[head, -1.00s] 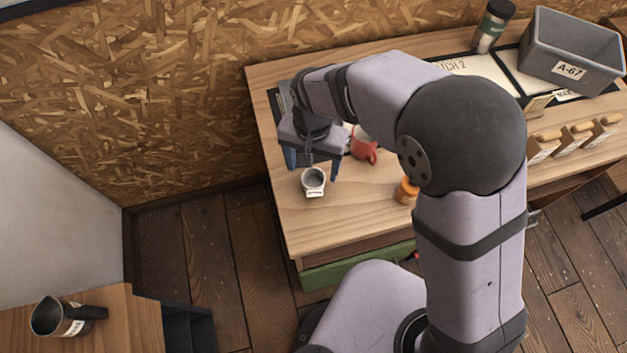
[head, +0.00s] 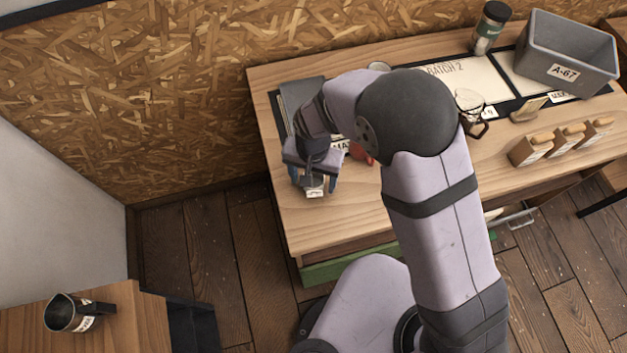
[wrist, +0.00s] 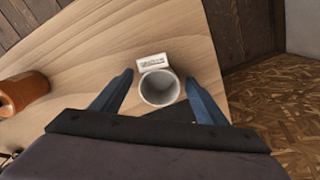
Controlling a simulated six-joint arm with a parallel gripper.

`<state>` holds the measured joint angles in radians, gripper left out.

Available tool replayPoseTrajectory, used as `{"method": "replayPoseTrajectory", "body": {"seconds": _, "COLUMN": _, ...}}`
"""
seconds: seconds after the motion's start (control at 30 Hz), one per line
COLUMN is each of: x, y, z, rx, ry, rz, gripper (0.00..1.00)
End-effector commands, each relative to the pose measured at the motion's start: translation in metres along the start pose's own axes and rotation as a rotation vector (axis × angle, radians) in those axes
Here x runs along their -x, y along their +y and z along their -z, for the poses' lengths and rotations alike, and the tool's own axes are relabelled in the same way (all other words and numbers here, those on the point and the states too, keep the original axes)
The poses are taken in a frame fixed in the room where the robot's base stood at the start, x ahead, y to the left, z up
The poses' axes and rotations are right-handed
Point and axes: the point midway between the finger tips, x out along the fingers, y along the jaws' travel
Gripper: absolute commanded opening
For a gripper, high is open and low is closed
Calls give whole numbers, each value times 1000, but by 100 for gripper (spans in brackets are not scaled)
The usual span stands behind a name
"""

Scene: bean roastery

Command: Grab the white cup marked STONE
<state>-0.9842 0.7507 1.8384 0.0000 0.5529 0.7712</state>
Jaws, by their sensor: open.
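The white cup (wrist: 160,88) stands upright on the wooden table in the wrist view, with its open mouth facing the camera. A small white label (wrist: 153,63) with dark lettering sits at its far side; the lettering is too small to read surely. My gripper (wrist: 158,84) is open, with one blue finger on each side of the cup and gaps between them and its wall. In the head view my gripper (head: 314,185) is over the cup, and only the cup's front and label (head: 314,191) show beneath it.
An orange-brown jar (wrist: 22,92) stands to the left in the wrist view. A red mug (head: 362,154) is close to the right of my gripper in the head view. A grey bin (head: 568,62) and several wooden-handled blocks (head: 562,142) are farther right. The table's front left is bare.

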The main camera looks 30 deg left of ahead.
Motion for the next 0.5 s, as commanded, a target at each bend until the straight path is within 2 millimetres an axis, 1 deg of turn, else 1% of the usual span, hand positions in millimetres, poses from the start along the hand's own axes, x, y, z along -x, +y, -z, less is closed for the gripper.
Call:
{"method": "replayPoseTrajectory", "body": {"seconds": 0.17, "x": 0, "y": 0, "z": 0, "rx": 0, "ry": 1, "rz": 0, "gripper": 67}}
{"method": "replayPoseTrajectory", "body": {"seconds": 0.2, "x": 0, "y": 0, "z": 0, "rx": 0, "ry": 1, "rz": 0, "gripper": 63}}
{"method": "replayPoseTrajectory", "body": {"seconds": 0.27, "x": 0, "y": 0, "z": 0, "rx": 0, "ry": 1, "rz": 1, "gripper": 48}}
{"method": "replayPoseTrajectory", "body": {"seconds": 0.3, "x": 0, "y": 0, "z": 0, "rx": 0, "ry": 1, "rz": 1, "gripper": 39}}
{"method": "replayPoseTrajectory", "body": {"seconds": 0.37, "x": 0, "y": 0, "z": 0, "rx": 0, "ry": 0, "rz": 1, "gripper": 24}}
{"method": "replayPoseTrajectory", "body": {"seconds": 0.4, "x": 0, "y": 0, "z": 0, "rx": 0, "ry": 1, "rz": 1, "gripper": 22}}
{"method": "replayPoseTrajectory", "body": {"seconds": 0.5, "x": 0, "y": 0, "z": 0, "rx": 0, "ry": 1, "rz": 1, "gripper": 22}}
